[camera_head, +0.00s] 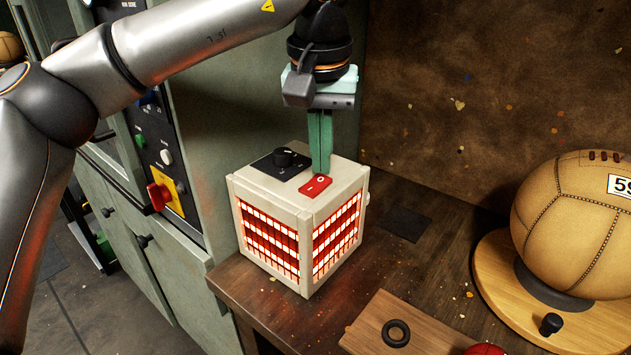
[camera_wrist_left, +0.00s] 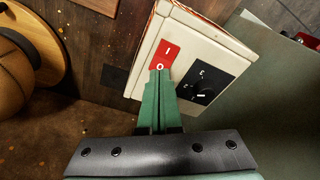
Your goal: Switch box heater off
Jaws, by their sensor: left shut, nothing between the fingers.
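The box heater (camera_head: 300,222) is a cream cube on the dark wooden bench, with orange-red glowing grilles on its two visible sides. On its top is a red rocker switch (camera_head: 313,187), marked I and O, beside a black dial (camera_head: 283,158). My left gripper (camera_head: 320,172) is shut and empty, pointing down over the heater top, its tips at the O end of the switch. The wrist view shows the closed green fingers (camera_wrist_left: 158,74) at the O end of the red switch (camera_wrist_left: 165,55). I cannot tell if they touch it. My right gripper is not in view.
A stitched leather ball (camera_head: 575,220) sits on a round wooden stand (camera_head: 500,275) at the right. A wooden board (camera_head: 415,325) with a black ring (camera_head: 396,333) lies in front. A green cabinet with a control panel (camera_head: 165,160) stands left; a brown wall is behind.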

